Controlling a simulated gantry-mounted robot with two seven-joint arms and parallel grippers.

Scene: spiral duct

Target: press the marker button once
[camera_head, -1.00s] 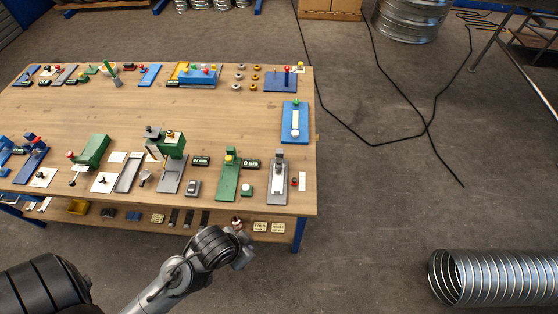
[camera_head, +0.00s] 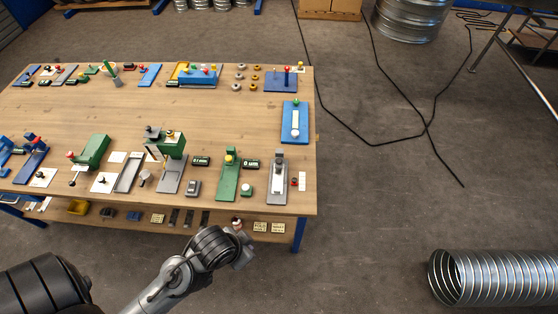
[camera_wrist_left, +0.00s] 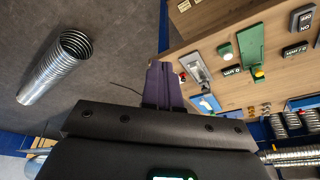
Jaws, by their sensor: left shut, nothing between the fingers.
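No button is visibly labelled as the marker, so I cannot tell which one it is. Candidates at the near right of the table are a green button on a pale base (camera_head: 246,190), also in the left wrist view (camera_wrist_left: 225,49), and a small red button (camera_head: 294,181), also in the left wrist view (camera_wrist_left: 182,77). They flank a grey press fixture (camera_head: 277,184). A green fixture (camera_head: 228,176) with a yellow knob stands to the left. My left gripper (camera_head: 246,251) is outside the table's near edge, apart from everything. Its purple fingers (camera_wrist_left: 164,68) are shut and empty.
The wooden table (camera_head: 200,110) carries several fixtures along its near and far edges; its middle is mostly clear. A blue fixture (camera_head: 295,122) sits at the right edge. A lower shelf holds small parts. A spiral duct (camera_head: 495,277) lies on the floor at right. Black cables (camera_head: 372,140) cross the floor.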

